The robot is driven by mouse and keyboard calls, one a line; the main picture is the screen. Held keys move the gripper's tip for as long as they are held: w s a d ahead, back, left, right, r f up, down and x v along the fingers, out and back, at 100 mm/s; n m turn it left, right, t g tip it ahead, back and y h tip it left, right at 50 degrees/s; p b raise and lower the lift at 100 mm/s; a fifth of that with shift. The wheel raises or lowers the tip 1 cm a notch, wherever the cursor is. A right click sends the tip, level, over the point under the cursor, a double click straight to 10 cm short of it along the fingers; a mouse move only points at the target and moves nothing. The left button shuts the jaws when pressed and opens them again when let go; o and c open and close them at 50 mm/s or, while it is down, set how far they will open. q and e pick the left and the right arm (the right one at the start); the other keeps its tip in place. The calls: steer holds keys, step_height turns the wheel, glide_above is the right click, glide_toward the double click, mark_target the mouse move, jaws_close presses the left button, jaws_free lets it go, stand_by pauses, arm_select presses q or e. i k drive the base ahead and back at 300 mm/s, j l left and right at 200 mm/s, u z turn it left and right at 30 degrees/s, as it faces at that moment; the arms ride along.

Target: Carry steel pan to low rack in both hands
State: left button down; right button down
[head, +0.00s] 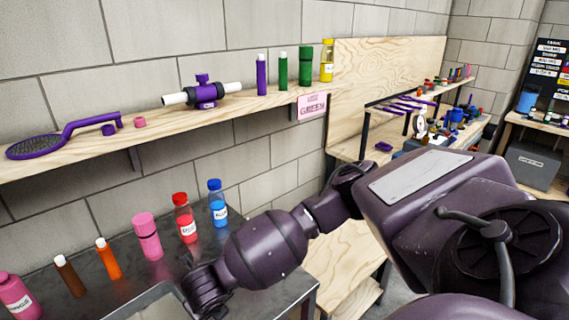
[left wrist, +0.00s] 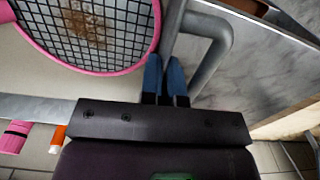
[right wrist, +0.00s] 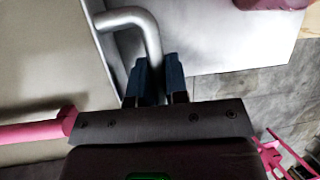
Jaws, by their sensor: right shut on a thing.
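The steel pan shows only in part. Its grey rim (head: 150,306) is at the bottom edge of the head view. Its wall and inside (left wrist: 30,75) fill the left of the left wrist view, and its inside also shows in the right wrist view (right wrist: 50,60). My right gripper (right wrist: 155,80) is shut on the pan's bent bar handle (right wrist: 135,17). My left gripper (left wrist: 165,80) has its fingers close together by the pan's rim, beside the other bar handle (left wrist: 222,45), which does not pass between them. Neither gripper shows in the head view. I cannot tell which surface is the low rack.
A pink-rimmed mesh strainer (left wrist: 100,70) is over the pan. Coloured bottles (head: 150,236) stand on the dark metal table (head: 265,262). A wall shelf (head: 75,160) holds a purple strainer (head: 40,140) and tubes. A wooden bench (head: 345,255) stands beyond my arm.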

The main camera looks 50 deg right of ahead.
mark_target(329, 240)
steer(key=k+l, duration=0.15)
steer(key=l, duration=0.25)
steer(key=k+l, duration=0.1)
steer(key=l, duration=0.3)
steer(key=k+l, duration=0.15)
steer(key=l, duration=0.25)
steer(key=k+l, duration=0.15)
steer(key=l, duration=0.25)
steer(key=k+l, duration=0.15)
steer(key=l, duration=0.3)
steer(key=k+l+z, duration=0.1)
steer(key=l, duration=0.3)
steer(key=k+l, duration=0.15)
steer(key=l, duration=0.25)
